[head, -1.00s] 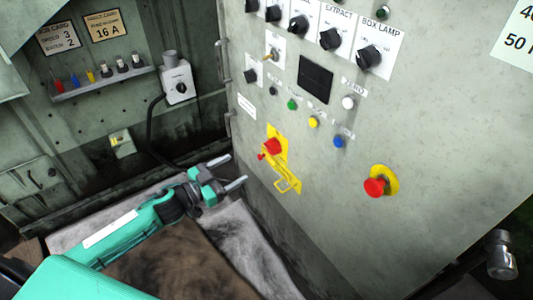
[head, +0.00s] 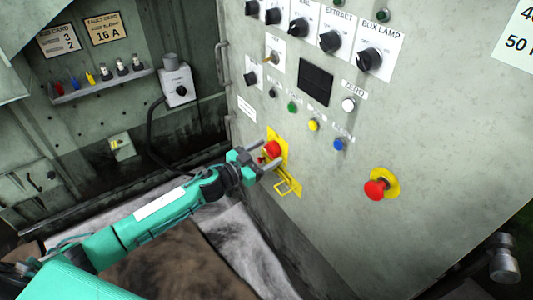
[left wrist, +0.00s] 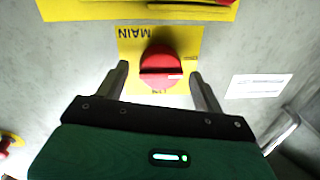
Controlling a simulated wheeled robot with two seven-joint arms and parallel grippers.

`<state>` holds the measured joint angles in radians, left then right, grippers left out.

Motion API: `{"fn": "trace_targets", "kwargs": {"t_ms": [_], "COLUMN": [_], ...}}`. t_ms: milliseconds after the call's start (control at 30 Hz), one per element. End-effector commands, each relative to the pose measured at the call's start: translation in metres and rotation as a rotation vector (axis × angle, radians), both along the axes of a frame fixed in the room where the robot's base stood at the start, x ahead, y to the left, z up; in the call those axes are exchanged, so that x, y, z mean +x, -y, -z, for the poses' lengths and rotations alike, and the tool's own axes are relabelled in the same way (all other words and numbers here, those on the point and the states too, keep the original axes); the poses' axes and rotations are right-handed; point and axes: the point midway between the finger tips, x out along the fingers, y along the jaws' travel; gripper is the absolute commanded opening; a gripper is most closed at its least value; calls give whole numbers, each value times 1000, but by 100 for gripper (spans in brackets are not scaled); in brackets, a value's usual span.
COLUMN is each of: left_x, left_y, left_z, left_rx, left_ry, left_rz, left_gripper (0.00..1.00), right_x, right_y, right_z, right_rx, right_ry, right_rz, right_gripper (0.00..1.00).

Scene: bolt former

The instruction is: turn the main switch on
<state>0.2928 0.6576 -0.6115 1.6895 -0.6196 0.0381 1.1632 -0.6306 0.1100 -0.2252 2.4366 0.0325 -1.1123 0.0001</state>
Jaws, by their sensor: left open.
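The main switch (left wrist: 161,66) is a round red knob on a yellow plate marked MAIN (left wrist: 131,40), which shows upside down in the left wrist view. In the head view the red knob (head: 273,148) sits low on the grey panel, partly hidden by my gripper. My left gripper (head: 271,156) is open, with its fingers pointing at the panel. In the left wrist view its two fingers (left wrist: 160,80) stand one on each side of the knob, with a gap on both sides. My right gripper is in neither view.
A red mushroom button (head: 376,188) on a yellow disc is to the right. A yellow hasp (head: 288,185) hangs just below the switch. Small coloured buttons, including a blue one (head: 338,144), and black selector knobs (head: 369,57) are above.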

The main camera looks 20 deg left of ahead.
Motion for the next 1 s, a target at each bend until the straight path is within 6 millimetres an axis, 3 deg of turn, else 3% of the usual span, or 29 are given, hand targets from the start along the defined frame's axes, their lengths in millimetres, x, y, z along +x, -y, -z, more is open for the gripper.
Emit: {"fn": "trace_targets", "kwargs": {"t_ms": [367,467,600,1000], "left_x": [5,5,5,4], "left_y": [4,4,4,5], "left_z": [0,0,0,1], "left_rx": [0,-1,-1,44], "left_ry": [-1,-1,-1,34], "left_rz": [0,0,0,2], "left_gripper": [69,55,28,26], "right_x": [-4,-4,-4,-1], "right_y": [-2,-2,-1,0], "right_z": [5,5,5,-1], "right_rx": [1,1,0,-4], "right_ry": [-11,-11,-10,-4], "right_rz": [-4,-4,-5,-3], "right_gripper": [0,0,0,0]}}
